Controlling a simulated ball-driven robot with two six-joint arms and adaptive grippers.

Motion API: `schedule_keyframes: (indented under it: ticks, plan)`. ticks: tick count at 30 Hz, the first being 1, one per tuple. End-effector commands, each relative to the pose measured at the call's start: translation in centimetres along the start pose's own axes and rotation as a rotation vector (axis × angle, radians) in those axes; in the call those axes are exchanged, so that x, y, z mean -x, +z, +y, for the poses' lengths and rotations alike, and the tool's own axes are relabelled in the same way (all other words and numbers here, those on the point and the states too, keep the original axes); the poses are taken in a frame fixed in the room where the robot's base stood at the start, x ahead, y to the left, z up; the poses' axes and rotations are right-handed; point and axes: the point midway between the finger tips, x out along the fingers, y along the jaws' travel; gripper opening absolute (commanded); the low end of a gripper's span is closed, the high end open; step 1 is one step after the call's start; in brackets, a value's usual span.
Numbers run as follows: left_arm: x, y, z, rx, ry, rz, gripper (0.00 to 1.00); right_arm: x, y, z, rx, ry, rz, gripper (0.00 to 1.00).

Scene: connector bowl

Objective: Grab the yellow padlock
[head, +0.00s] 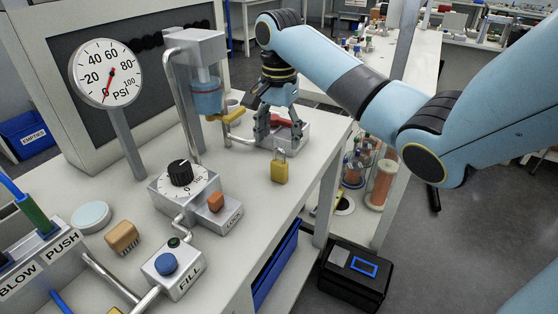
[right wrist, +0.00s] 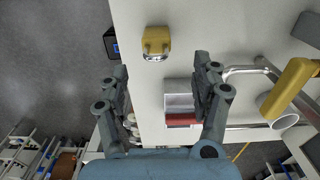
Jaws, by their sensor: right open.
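The yellow padlock (head: 279,172) stands near the right edge of the workbench, its shackle upward, in front of a small metal box. It also shows in the right wrist view, where the padlock (right wrist: 156,42) lies just beyond my fingertips. My right gripper (head: 280,137) is above the metal box, a little behind the padlock in the head view. Its two fingers are spread and nothing is between them; the right wrist view shows the open gripper (right wrist: 162,68) too. I cannot tell its exact height over the bench. My left gripper is not in view.
A yellow handle (head: 232,115) on a pipe stands left of my gripper. The lock dial unit (head: 180,186) is further left. Bench around the padlock is clear, its edge close.

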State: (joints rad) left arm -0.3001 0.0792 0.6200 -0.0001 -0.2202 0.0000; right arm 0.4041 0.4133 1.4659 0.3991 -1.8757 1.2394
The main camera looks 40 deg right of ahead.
Motion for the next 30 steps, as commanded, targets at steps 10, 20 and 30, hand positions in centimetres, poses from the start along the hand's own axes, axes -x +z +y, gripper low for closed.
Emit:
schedule_keyframes:
  ticks: [10,20,30]
  plan:
    - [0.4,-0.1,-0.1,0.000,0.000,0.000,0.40,-4.0,0.7,0.6,0.002,0.002,-0.002,0.65]
    - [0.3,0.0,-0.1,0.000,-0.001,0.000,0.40,-6.5,0.7,0.5,0.003,-0.001,0.002,0.65]
    - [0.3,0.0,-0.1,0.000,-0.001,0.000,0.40,-6.5,0.7,0.5,0.003,-0.001,0.002,0.35]
